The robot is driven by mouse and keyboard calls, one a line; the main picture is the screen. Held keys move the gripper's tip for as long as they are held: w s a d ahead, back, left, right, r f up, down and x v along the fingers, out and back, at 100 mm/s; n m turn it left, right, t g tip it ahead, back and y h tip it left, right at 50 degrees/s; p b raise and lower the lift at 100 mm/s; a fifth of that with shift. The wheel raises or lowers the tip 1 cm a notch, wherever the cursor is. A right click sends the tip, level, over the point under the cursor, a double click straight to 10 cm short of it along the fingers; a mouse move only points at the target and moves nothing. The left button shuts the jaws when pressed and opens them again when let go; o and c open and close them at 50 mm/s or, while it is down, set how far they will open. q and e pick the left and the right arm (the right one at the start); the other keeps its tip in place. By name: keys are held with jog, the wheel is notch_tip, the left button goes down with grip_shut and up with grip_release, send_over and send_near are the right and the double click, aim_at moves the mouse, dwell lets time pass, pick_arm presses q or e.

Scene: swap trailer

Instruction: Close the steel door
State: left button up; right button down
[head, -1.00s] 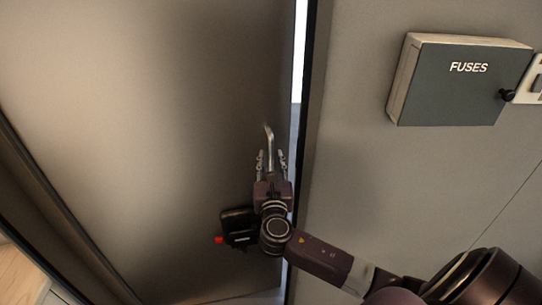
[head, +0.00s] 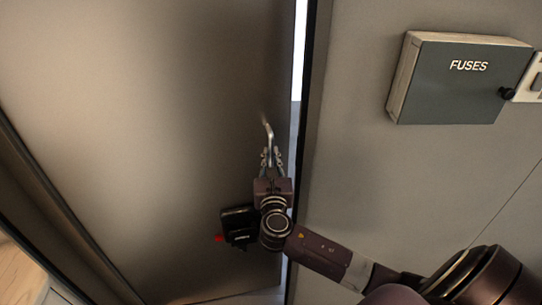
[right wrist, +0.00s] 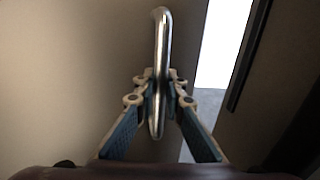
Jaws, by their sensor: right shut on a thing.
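The steel door (head: 170,120) is a large grey-brown panel filling the left of the head view. It stands slightly ajar, with a bright narrow gap along its right edge. Its bent metal handle (head: 268,132) is near that edge. My right gripper (head: 271,158) is shut on the lower part of the handle. In the right wrist view the handle (right wrist: 161,50) runs upright between both fingers (right wrist: 159,100), which touch it from either side. The door panel (right wrist: 70,70) is at the left there, and the gap at the right. My left gripper is out of view.
A grey fuse box (head: 455,82) labelled FUSES is mounted on the wall (head: 400,190) right of the door. A white switch plate (head: 530,82) is beside it. The dark door frame (head: 308,130) borders the gap. A wooden surface (head: 18,270) shows at the lower left.

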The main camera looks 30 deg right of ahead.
jog(key=shift+s+a+f, duration=0.1)
jog(key=shift+s+a, duration=0.2)
jog(key=s+a+m+g+h+p, duration=0.2)
jog(key=s+a+p, duration=0.1)
jog(key=s+a, duration=0.4)
jog(key=s, duration=0.3)
jog(key=shift+s+f+h, duration=0.2)
jog(key=shift+f+h, duration=0.1)
jog(key=c, duration=2.2)
grip_release()
jog(key=shift+s+a, duration=0.1)
jog(key=shift+s, duration=0.05)
jog(key=shift+o, duration=1.1)
jog(key=shift+s+a+r, duration=0.1)
jog(key=shift+s+r, duration=0.05)
jog(key=shift+r, duration=0.1)
jog(key=v, duration=1.2)
